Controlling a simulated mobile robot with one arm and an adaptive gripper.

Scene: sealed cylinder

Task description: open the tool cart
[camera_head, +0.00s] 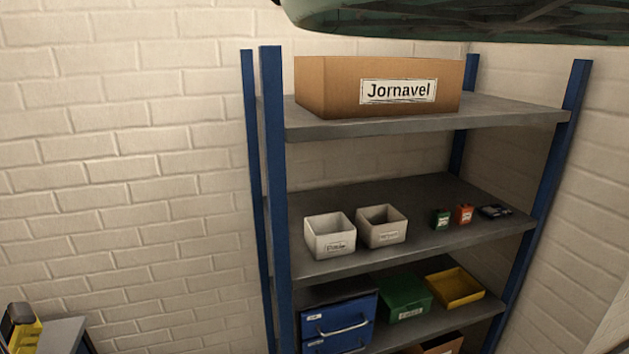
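No whole tool cart is in view. At the bottom left corner, a piece of furniture with a grey-blue top (62,334) shows only in part; I cannot tell whether it is the tool cart. A blue drawer unit (340,318) with metal handles sits on a lower shelf of the rack, its drawers looking shut and its lower part cut off by the frame. My gripper is not in view.
A yellow-and-black object (24,330) is at bottom left. A dark green shape (450,20) overhangs the top.

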